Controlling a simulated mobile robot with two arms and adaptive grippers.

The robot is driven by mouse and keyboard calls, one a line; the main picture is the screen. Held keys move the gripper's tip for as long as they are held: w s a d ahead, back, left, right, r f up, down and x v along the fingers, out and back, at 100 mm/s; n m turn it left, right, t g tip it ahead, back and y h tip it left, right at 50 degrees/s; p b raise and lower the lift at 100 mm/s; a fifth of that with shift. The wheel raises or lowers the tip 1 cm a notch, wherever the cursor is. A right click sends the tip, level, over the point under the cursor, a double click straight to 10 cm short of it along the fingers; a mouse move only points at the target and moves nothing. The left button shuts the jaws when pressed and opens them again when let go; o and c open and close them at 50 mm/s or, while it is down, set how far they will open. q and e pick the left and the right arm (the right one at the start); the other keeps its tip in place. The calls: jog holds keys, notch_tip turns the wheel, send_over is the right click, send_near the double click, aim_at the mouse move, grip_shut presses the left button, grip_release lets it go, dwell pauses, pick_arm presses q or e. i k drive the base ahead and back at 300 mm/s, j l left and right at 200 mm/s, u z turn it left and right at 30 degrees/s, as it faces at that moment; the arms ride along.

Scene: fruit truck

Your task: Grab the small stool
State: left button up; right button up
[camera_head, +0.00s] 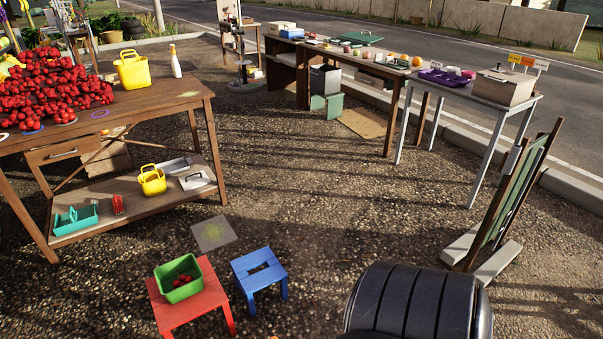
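A small blue stool (260,274) with a slot in its seat stands on the gravel at the bottom centre. A red stool (197,310) stands just to its left, partly cut off by the bottom edge. A green basket (180,280) with a few red fruits in it sits on the red stool. The blue stool's seat is bare. Neither of my grippers is in view.
A large black ribbed rounded object (418,303) is to the right of the blue stool. A wooden table (150,102) heaped with red fruit stands at left. A leaning board (508,205) stands at right. Open gravel lies beyond the stools.

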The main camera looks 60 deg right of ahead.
aim_at(273, 273)
jog(key=z, duration=1.55)
jog(key=u, duration=0.55)
jog(key=l+u, duration=0.6)
jog(key=u, duration=0.2)
jog(key=l+u, duration=0.6)
jog(key=u, duration=0.15)
